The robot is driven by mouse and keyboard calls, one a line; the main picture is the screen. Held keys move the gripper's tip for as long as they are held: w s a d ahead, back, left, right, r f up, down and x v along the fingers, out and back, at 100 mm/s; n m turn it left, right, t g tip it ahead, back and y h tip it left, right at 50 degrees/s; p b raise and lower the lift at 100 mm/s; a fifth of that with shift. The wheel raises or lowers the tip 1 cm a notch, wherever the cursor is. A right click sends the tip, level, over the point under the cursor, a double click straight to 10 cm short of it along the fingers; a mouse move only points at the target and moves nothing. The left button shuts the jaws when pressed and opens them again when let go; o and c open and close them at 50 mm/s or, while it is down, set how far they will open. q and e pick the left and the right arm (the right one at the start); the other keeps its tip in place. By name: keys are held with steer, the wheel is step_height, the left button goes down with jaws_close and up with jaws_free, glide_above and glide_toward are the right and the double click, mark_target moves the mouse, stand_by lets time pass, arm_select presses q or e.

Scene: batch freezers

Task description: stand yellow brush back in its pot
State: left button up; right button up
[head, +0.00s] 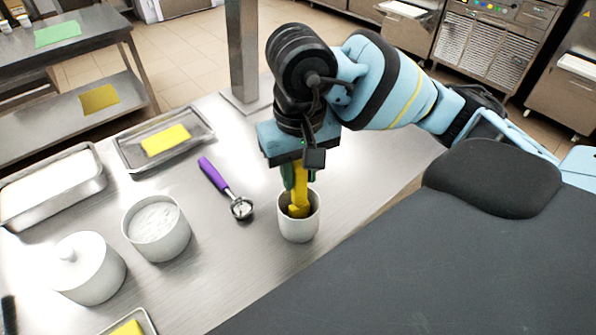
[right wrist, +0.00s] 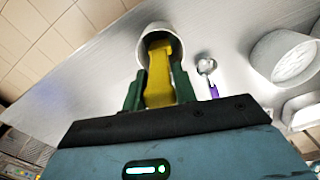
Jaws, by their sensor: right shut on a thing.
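The yellow brush (head: 299,196) is held upright by my right gripper (head: 298,176), with its lower end inside the mouth of the white pot (head: 299,227). In the right wrist view the brush (right wrist: 159,75) lies between the two green fingers of the gripper (right wrist: 159,95), which are shut on it. Its far end reaches into the pot (right wrist: 146,40). Whether the brush touches the pot's bottom is hidden. The pot stands upright on the steel table. My left gripper is not in view.
A purple-handled scoop (head: 215,175) lies left of the pot. Further left stand a tub of white stuff (head: 157,232), a lidded white jar (head: 90,270) and a tray (head: 200,125) with a yellow cloth (head: 165,140). A steel post (head: 243,50) rises behind. The table right of the pot is clear.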

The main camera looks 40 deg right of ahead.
steer(key=shift+f, duration=0.25)
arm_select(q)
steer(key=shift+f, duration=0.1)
arm_select(e)
steer(key=shift+f, duration=0.1)
steer(key=shift+f, duration=0.15)
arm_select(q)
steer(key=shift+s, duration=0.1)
arm_select(e)
steer(key=o, duration=1)
steer(key=shift+c, duration=0.2)
steer(key=shift+r, duration=0.5)
step_height(320, 180, up, 11)
steer(key=shift+f+p, duration=0.1)
steer(key=shift+p, duration=0.7)
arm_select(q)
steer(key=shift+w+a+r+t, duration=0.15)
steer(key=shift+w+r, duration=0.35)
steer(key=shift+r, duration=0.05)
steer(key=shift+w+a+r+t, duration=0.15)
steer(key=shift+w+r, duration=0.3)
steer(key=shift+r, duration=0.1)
arm_select(e)
steer(key=shift+r, duration=0.35)
